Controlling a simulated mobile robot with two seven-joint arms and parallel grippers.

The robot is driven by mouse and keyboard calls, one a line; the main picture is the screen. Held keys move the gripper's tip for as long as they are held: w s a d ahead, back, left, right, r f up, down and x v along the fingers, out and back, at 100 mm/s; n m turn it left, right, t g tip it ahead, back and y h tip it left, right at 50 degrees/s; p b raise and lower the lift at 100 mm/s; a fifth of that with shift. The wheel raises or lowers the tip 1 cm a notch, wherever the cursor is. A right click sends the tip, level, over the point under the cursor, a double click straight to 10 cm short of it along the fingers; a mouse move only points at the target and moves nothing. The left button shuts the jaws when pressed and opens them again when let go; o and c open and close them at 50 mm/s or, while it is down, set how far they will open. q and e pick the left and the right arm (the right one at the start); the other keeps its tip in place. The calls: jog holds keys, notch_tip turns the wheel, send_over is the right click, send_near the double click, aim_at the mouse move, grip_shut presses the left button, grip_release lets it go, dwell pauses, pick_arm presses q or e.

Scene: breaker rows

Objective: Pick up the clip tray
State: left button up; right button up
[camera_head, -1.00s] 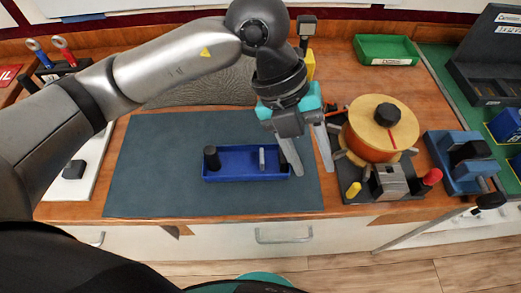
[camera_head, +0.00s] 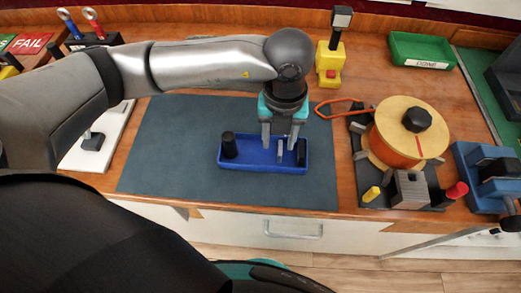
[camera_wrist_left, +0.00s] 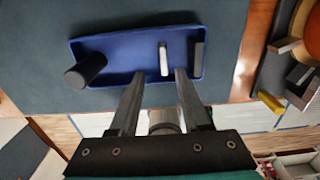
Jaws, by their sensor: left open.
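The clip tray is a shallow blue tray (camera_head: 255,165) on the dark mat in the head view. It holds a black cylinder (camera_head: 229,145) at its left end, a light upright bar (camera_head: 280,154) and a dark bar (camera_head: 301,152) at its right end. My left gripper (camera_head: 279,146) is open, pointing down over the right half of the tray, with nothing between its fingers. In the left wrist view, the tray (camera_wrist_left: 120,48) lies beyond the open fingertips (camera_wrist_left: 160,74), with the light bar (camera_wrist_left: 164,60) just ahead of the gap. Whether the fingers touch the tray cannot be told. My right gripper is not in view.
A fixture with an orange spool (camera_head: 404,140) stands right of the mat (camera_head: 180,150). A blue vise-like device (camera_head: 487,175) is farther right. A green bin (camera_head: 421,50) and a yellow device (camera_head: 330,62) are at the back. The mat left of the tray is clear.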

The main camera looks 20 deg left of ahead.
aim_at(275, 155)
pick_arm(q)
jog(key=f, duration=0.3)
jog(key=w+f, duration=0.1)
jog(key=shift+a+f, duration=0.15)
jog(key=shift+a, duration=0.25)
jog(key=shift+s+f, duration=0.1)
jog(key=shift+f, duration=0.4)
grip_shut()
dwell(0.6)
